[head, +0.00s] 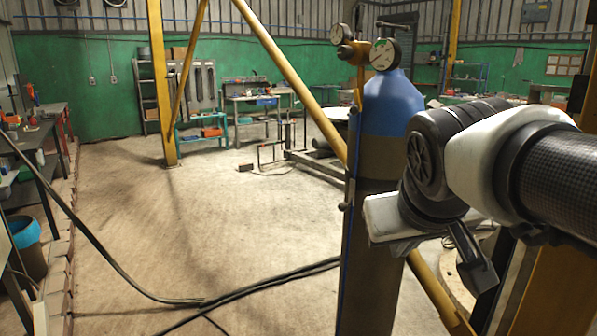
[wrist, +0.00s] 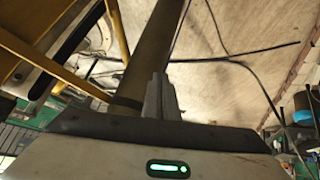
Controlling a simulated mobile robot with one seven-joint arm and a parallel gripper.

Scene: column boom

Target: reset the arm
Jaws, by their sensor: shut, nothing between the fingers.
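My gripper (wrist: 161,97) is shut and empty in the wrist view, its grey fingers pressed together. My arm comes in from the right of the head view, with a white and black wrist that bends downward. A tall gas cylinder (head: 390,110) with a blue top and two gauges stands upright just left of my wrist and partly behind it. The wrist view shows a dark upright shaft (wrist: 150,52) beyond the fingers, likely the same cylinder. Whether my wrist touches the cylinder is not clear.
Yellow posts (head: 161,80) and slanted braces stand around the cylinder. Black cables (head: 260,282) lie across the concrete floor (head: 180,220). A workbench (head: 40,135) and a bin (head: 25,245) line the left side. The middle floor is mostly open.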

